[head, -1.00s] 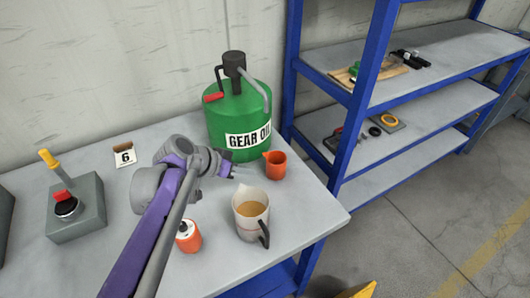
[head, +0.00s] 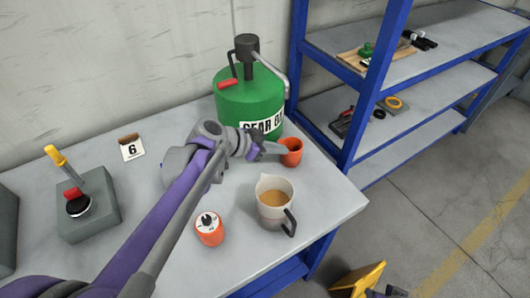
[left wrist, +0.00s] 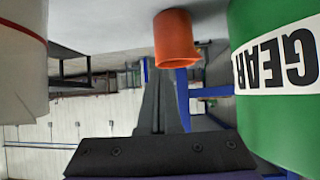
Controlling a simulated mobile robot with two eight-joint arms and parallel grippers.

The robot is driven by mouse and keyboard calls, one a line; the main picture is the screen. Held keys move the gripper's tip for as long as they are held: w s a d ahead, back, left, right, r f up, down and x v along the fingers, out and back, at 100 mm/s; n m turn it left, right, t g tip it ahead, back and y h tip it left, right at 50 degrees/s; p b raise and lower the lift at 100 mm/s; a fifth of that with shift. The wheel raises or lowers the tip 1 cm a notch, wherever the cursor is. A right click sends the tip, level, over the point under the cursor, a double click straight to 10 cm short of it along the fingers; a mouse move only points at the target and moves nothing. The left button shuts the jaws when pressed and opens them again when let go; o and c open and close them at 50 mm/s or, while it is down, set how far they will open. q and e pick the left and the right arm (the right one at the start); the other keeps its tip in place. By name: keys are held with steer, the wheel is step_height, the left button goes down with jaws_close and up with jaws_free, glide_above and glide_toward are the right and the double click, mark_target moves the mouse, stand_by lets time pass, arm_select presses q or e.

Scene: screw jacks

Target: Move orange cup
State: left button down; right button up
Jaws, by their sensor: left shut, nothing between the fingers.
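The orange cup (head: 291,152) stands on the grey table near its back right edge, in front of the green gear oil can (head: 252,100). In the left wrist view the cup (left wrist: 175,38) shows near the top centre. My left gripper (head: 279,149) reaches in from the left and its tip is right beside the cup's left side. Its fingers are shut with nothing between them. I cannot tell whether they touch the cup. My right gripper is not seen.
A measuring jug (head: 273,204) with tan liquid stands in front of the cup. An orange and white container (head: 209,229), a lever box (head: 88,205) and a number 6 card (head: 131,147) are on the table (head: 240,262). Blue shelves (head: 372,100) stand at right.

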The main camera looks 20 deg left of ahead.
mark_target(294, 147)
arm_select(q)
steer(key=w+d, duration=0.1)
steer(key=w+d+f, duration=0.1)
steer(key=w+d, duration=0.1)
steer(key=w, duration=0.1)
steer(key=shift+d+f, duration=0.25)
steer(key=shift+s, duration=0.15)
steer(key=shift+f, duration=0.1)
steer(key=s+a, duration=0.2)
steer(key=s, duration=0.1)
steer(key=shift+a, duration=0.35)
steer(key=shift+w, duration=0.1)
